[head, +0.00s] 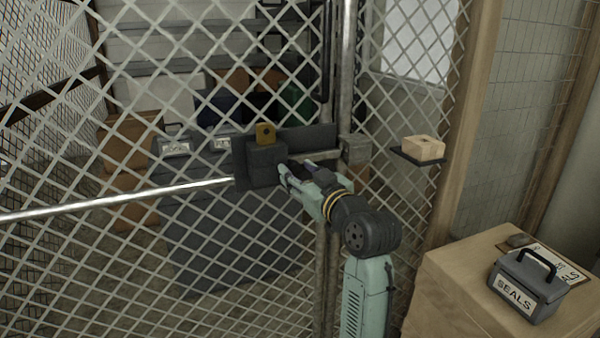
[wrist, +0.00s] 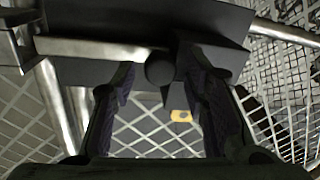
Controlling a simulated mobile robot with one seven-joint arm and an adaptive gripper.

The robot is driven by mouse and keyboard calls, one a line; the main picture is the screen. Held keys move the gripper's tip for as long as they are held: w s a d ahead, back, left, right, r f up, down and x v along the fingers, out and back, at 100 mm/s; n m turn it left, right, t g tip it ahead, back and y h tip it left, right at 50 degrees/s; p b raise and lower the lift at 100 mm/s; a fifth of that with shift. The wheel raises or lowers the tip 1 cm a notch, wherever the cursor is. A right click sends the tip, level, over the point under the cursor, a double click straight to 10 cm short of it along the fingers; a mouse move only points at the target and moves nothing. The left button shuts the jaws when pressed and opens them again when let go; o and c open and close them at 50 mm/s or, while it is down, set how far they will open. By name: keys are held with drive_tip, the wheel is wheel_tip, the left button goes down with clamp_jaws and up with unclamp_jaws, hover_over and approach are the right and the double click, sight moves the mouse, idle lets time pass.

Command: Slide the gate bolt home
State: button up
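The gate bolt's dark housing (head: 266,163) sits on a dark backing plate (head: 310,138) on the mesh gate. In the wrist view a pale metal bolt bar (wrist: 95,49) runs sideways to a round dark knob (wrist: 159,68). My gripper (head: 298,172) is at the housing's right side. In the wrist view its fingers (wrist: 158,80) stand apart, one on each side of the knob, with a visible gap on the left. Contact on the right is unclear. A grey keeper block (head: 352,148) is on the post right of the plate.
A brass-coloured piece (head: 265,134) stands atop the housing. A bright rail (head: 120,202) crosses the mesh at left. A small shelf (head: 412,158) holds a wooden block (head: 424,148).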

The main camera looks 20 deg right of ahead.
clamp_jaws()
idle(0.6)
